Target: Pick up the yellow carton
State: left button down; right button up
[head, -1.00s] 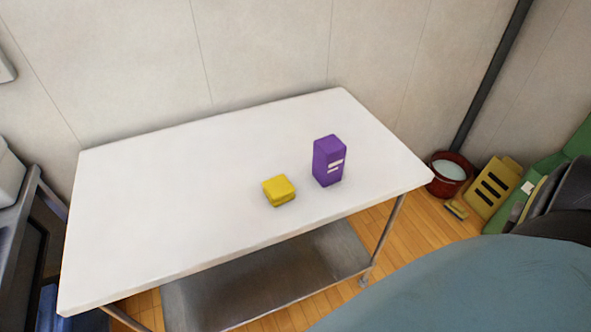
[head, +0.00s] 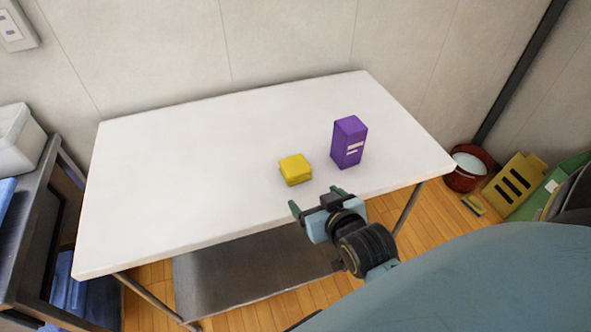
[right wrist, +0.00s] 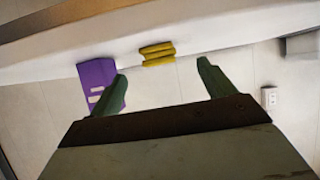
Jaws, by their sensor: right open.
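The yellow carton (head: 295,169) is a small, low block on the white table (head: 190,180), close to its front edge. It also shows in the right wrist view (right wrist: 158,54), ahead of and between the fingertips, with a gap to them. The purple carton (head: 349,142) stands upright to its right and a little behind; the right wrist view shows it too (right wrist: 96,86), partly behind one finger. My right gripper (head: 316,201) is open and empty at the table's front edge, nearer to me than the yellow carton and apart from it. My left gripper does not show.
Most of the tabletop left of the yellow carton is clear. A dark shelf unit (head: 42,215) with a white box (head: 18,140) stands at the left. A red bucket (head: 468,168) and a yellow panel (head: 514,185) are on the floor at the right. A wall closes the back.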

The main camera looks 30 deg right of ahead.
aim_at(296, 169)
jog(key=shift+t, duration=0.6)
jog(key=x, duration=0.2)
jog(key=r+x, duration=0.1)
jog(key=x, duration=0.2)
jog(key=d+b+x, duration=0.1)
jog(key=x, duration=0.2)
jog(key=shift+w+r, duration=0.1)
jog(key=shift+w, duration=0.25)
jog(key=shift+b+x, duration=0.6)
jog(key=shift+x, duration=2.15)
jog(key=c, duration=1.1)
